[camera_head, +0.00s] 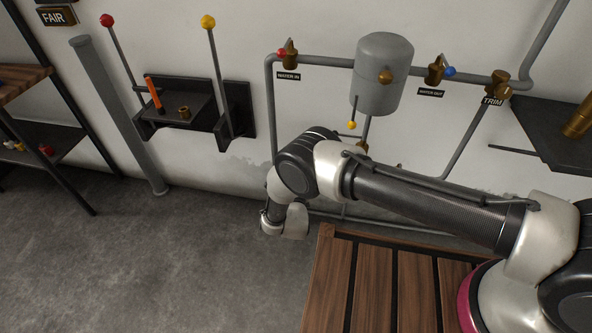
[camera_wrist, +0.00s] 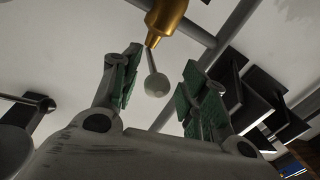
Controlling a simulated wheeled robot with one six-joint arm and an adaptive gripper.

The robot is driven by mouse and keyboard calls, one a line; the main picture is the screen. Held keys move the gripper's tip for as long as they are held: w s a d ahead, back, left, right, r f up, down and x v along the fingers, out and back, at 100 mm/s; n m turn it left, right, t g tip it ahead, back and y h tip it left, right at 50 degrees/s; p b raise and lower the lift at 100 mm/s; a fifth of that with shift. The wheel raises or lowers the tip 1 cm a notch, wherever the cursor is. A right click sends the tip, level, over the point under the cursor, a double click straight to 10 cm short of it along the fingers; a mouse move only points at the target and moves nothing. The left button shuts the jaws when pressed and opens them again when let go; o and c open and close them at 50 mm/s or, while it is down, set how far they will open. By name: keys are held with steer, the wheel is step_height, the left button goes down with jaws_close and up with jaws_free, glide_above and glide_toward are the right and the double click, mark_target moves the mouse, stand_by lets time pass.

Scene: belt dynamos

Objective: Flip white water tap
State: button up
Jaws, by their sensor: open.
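A white tap knob (camera_wrist: 157,84), a pale ball on a short thin stem, shows in the wrist view. It hangs from a brass valve body (camera_wrist: 166,20) on the grey pipework. My gripper (camera_wrist: 162,64) is open, with green-padded fingers standing on either side of the knob in the picture. I see no contact between the fingers and the knob, and the depth between them is hard to judge. In the head view I cannot make out the white knob or my fingers; my arm covers part of the lower pipes.
A grey tank (camera_head: 383,75) hangs on the wall with red (camera_head: 281,53), blue (camera_head: 449,71) and yellow (camera_head: 352,125) knobs around it. A shelf (camera_head: 190,110) with two tall levers is at left. A slatted wooden platform (camera_head: 335,285) lies below my arm. The floor at left is clear.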

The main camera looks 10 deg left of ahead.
steer(key=v, duration=1.2)
